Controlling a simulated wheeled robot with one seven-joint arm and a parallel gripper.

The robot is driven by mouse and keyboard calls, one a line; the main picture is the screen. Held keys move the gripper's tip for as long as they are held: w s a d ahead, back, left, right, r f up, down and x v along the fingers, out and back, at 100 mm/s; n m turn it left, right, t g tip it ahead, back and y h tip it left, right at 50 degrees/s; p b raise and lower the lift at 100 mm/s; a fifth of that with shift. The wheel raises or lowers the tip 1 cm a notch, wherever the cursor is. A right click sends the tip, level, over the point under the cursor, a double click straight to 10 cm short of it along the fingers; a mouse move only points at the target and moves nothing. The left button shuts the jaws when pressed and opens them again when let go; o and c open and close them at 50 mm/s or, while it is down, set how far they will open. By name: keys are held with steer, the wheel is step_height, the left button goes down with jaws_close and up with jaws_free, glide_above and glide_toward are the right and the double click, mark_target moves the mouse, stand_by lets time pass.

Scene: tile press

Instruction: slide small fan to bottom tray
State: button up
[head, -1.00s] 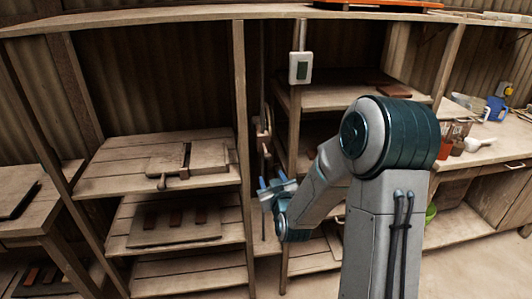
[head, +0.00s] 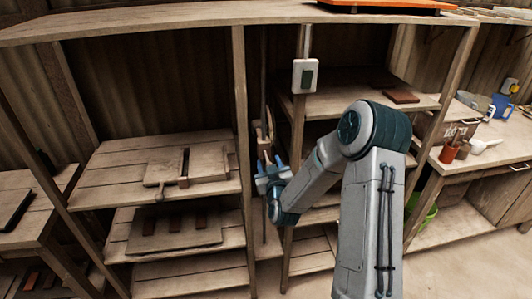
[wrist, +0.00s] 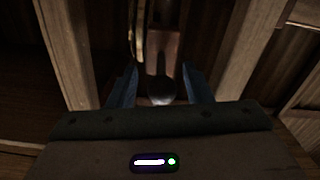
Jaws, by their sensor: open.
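I cannot make out a small fan in either view. My gripper (head: 271,166) is open in the narrow gap between two wooden posts; its blue fingers also show in the wrist view (wrist: 161,88). A reddish-brown wooden piece (wrist: 163,52) with a rounded, pale-ended knob (wrist: 161,90) stands between or just beyond the fingers; contact cannot be told. In the head view a wooden handle-like part (head: 263,132) is just above the gripper. A dark flat tray (head: 200,238) with reddish-brown tiles lies on a lower left shelf; I cannot tell whether it is the bottom tray.
A wooden board with a handle (head: 208,163) lies on the shelf above. Posts stand close on both sides of my gripper. A white switch box (head: 305,76) hangs on the right post.

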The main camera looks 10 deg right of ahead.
steer(key=shift+w, duration=0.65)
steer(key=shift+a, duration=0.1)
jaws_close()
step_height(320, 180, down, 26)
steer(key=b, duration=3)
steer(key=shift+f, duration=0.25)
steer(key=shift+s+f, duration=0.15)
steer(key=shift+c, duration=0.4)
jaws_free()
steer(key=shift+o, duration=0.4)
